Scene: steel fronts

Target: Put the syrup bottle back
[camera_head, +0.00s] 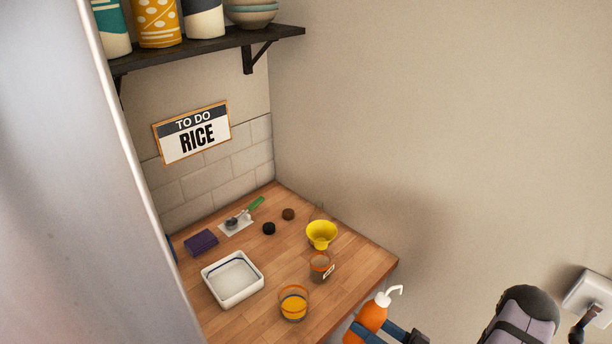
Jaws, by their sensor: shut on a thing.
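The syrup bottle (372,315) is orange with a white pump top, at the bottom edge of the head view, right of the counter's front corner. My gripper (386,331) is shut on it, with dark blue-grey fingers around its body. The bottle is tilted a little, its pump leaning to the right. Its lower part is cut off by the picture's edge, so what lies beneath it is not visible.
The wooden counter (285,216) holds a white square dish (233,278), a glass with orange contents (293,303), another glass (321,267), a yellow funnel (321,234), a purple box (201,243) and small caps. A dark shelf (200,48) hangs above. A steel front (75,190) stands left.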

